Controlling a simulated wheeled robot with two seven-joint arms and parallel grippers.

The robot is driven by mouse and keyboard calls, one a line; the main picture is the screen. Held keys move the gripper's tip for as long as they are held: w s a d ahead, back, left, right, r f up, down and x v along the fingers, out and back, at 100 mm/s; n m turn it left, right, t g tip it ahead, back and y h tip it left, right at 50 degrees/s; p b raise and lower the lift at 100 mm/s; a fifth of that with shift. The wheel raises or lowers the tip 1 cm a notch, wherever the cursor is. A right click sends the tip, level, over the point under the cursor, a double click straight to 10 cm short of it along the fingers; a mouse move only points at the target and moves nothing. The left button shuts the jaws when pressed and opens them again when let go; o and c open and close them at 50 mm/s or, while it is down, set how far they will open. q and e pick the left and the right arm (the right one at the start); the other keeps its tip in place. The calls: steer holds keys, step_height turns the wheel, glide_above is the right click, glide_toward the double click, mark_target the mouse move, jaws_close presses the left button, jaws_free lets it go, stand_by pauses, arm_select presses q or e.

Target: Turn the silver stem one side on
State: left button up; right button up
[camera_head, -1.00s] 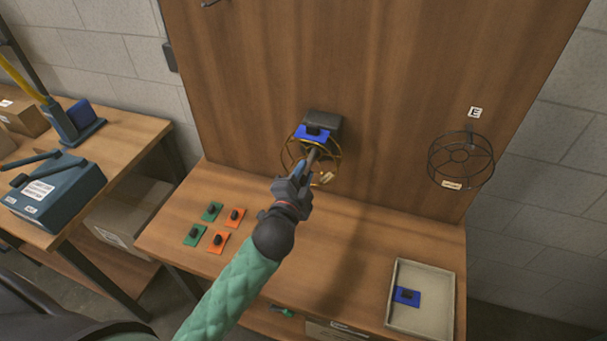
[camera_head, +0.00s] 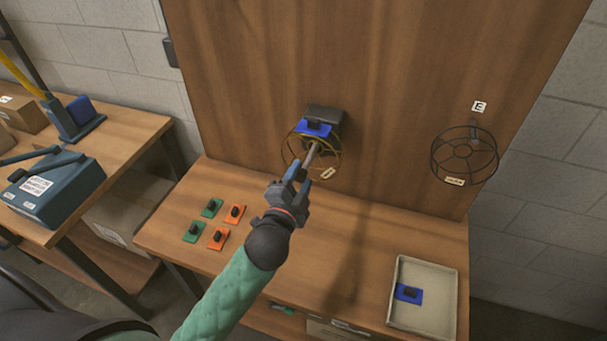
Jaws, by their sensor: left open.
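The silver stem (camera_head: 311,155) shows as a short light rod inside the brass-coloured wire ring (camera_head: 288,150) on the upright wooden board. It points down and left toward my left gripper (camera_head: 299,174). My left gripper is open, with its fingers at the near end of the stem; I cannot tell whether they touch it. A blue plate (camera_head: 313,129) with a dark knob sits at the top of the ring, under a dark block (camera_head: 325,115). A pale tag (camera_head: 328,173) hangs at the ring's lower right. My right gripper is not in view.
A black wire ring (camera_head: 465,168) is fixed on the board's right, under an "E" label (camera_head: 479,106). Green plates (camera_head: 211,207) and orange plates (camera_head: 236,214) lie on the bench at left. A tray (camera_head: 427,307) at right holds a blue plate (camera_head: 408,293). The bench between is clear.

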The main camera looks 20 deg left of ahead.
arm_select(q)
steer(key=shift+s+a+b, duration=0.1)
steer(key=shift+s+b, duration=0.65)
steer(key=shift+s, duration=1.55)
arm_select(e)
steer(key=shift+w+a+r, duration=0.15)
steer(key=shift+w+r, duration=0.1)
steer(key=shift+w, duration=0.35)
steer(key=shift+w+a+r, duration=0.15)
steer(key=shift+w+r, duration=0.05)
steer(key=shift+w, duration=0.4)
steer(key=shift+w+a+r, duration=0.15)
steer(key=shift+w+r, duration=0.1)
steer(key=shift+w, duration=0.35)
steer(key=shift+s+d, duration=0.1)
